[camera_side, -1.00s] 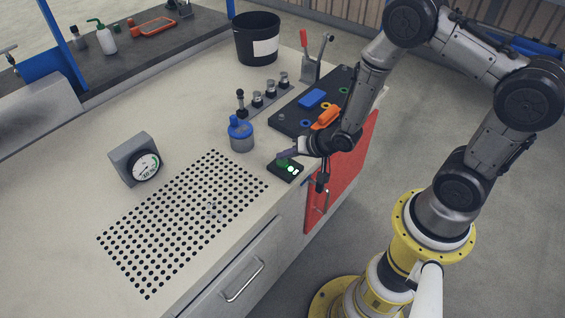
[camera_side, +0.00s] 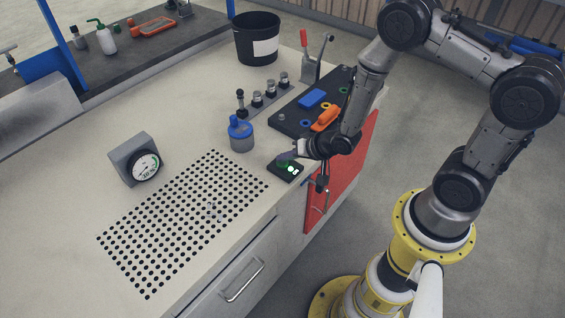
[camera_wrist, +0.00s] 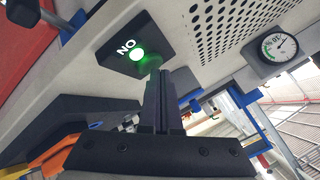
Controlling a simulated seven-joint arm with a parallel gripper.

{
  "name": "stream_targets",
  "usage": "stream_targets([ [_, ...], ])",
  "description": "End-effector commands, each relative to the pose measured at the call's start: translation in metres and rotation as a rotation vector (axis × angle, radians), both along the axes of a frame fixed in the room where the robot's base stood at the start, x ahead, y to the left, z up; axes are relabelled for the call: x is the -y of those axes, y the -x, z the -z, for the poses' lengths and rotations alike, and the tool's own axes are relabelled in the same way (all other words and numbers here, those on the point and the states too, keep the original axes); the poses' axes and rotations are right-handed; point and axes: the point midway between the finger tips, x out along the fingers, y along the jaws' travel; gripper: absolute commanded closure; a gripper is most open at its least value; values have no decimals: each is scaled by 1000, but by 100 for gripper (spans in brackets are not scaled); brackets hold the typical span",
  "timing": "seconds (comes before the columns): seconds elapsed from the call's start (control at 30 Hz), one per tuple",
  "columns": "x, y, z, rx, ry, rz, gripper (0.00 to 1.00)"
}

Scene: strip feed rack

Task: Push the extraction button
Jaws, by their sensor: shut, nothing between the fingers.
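A small black box (camera_side: 285,174) lies on the bench near its front edge. In the wrist view the box (camera_wrist: 110,56) carries white lettering and a bright green lit spot (camera_wrist: 137,54). A duller green piece, which looks like the button (camera_wrist: 153,62), stands beside the lit spot, partly hidden by my fingertips. My gripper (camera_wrist: 163,74) is shut and empty, its tips at this green piece. In the side view my gripper (camera_side: 284,157) reaches in from the right, over the box's far side. I cannot tell whether the tips touch or press the button.
A blue-capped jar (camera_side: 241,136) stands behind the box. A black tray (camera_side: 290,121) with blue and orange parts lies under my arm. A perforated plate (camera_side: 185,215) and a dial gauge (camera_side: 138,160) are to the left. Clear bench lies between jar and gauge.

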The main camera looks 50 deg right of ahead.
Motion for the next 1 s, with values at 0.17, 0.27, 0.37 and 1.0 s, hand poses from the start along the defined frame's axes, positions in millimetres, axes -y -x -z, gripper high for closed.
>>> stream_targets([
  [0.17, 0, 0, 1, -1, 0, 0, 100],
  [0.27, 0, 0, -1, 0, 0, 0, 100],
  [0.37, 0, 0, -5, 1, -1, -1, 100],
  [1.0, 0, 0, -22, 1, 1, -1, 100],
])
